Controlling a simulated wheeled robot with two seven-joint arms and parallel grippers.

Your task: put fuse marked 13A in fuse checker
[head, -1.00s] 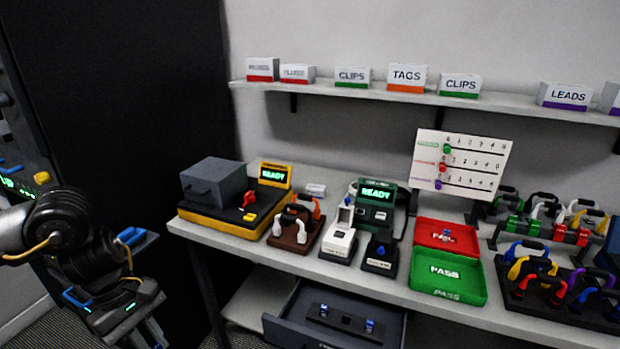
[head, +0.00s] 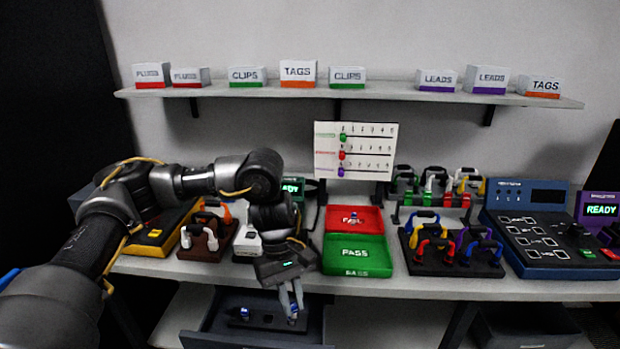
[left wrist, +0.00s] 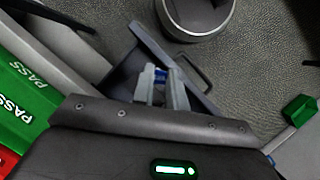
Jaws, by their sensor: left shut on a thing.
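My left gripper (head: 294,308) points down over the open drawer (head: 222,325) and is shut on a small fuse with a blue band (head: 293,312). The fuse (left wrist: 160,74) also shows between the fingertips in the left wrist view; its marking is not readable. Another blue-banded fuse (head: 244,313) stands at the left in the dark holder (head: 262,320) in the drawer. Whether the held fuse is clear of the holder I cannot tell. A green unit with a READY screen (head: 291,187), perhaps the fuse checker, is mostly hidden behind my left arm. My right gripper is not in view.
Red (head: 367,217) and green PASS (head: 358,258) trays sit on the bench right of my gripper. Plug racks stand on both sides. The bench's front edge is just above the drawer. A blue console (head: 545,250) is at the right.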

